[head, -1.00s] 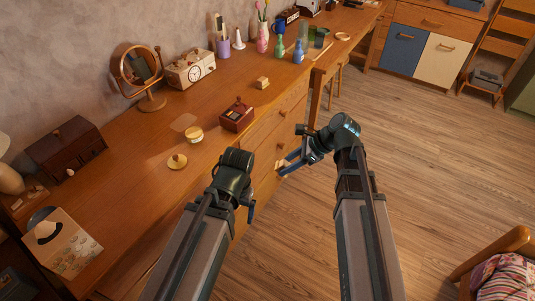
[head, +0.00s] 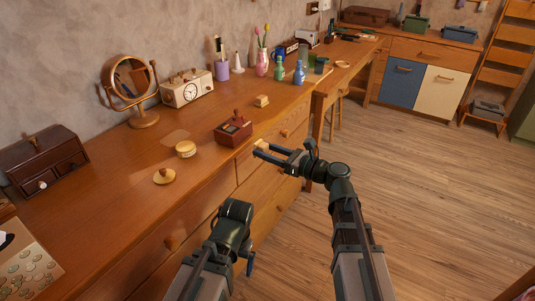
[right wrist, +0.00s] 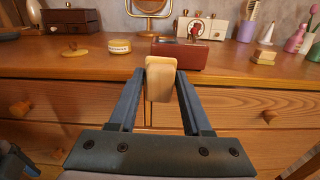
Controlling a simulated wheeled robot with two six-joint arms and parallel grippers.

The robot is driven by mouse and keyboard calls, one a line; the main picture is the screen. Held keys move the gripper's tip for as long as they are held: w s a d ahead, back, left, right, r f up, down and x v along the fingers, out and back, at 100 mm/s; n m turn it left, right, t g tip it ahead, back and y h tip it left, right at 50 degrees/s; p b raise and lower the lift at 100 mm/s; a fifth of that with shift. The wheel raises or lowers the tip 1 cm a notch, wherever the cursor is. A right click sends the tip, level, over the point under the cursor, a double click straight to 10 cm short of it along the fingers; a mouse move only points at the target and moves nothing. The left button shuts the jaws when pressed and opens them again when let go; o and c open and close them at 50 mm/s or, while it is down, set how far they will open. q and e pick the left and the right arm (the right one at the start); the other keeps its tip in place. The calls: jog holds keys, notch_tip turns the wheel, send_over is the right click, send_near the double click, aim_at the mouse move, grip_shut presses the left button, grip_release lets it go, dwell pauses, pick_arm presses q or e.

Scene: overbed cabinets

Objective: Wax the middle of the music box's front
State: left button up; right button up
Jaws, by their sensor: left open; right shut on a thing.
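The small red-brown box with a knob on top, which I take for the music box (head: 233,132), stands near the front edge of the wooden counter. It shows in the right wrist view (right wrist: 188,55), partly behind the pale block. My right gripper (head: 263,149) is shut on a pale block (right wrist: 160,78), in front of and apart from the box, beyond the counter edge. An open round yellow tin (head: 186,149) stands left of the box, with a round lid (head: 164,177) nearer. My left gripper (head: 249,263) hangs low beside the drawers, open, its fingers barely visible.
A pale block on a base (head: 261,101) lies behind the box. A round mirror (head: 131,80), a cream clock box (head: 187,91) and a dark drawer chest (head: 42,158) stand along the wall. Drawer knobs (head: 172,242) stick out from the counter front.

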aim_at(250, 129)
jog(key=shift+x, duration=2.85)
jog(key=shift+x, duration=0.95)
jog(key=shift+w+d, duration=1.2)
jog(key=shift+w, duration=0.25)
jog(key=shift+w+d, duration=0.55)
jog(key=shift+w, duration=0.25)
jog(key=shift+w+d, duration=0.5)
jog(key=shift+w, duration=0.3)
jog(key=shift+a, duration=0.1)
jog(key=shift+s+a, duration=0.1)
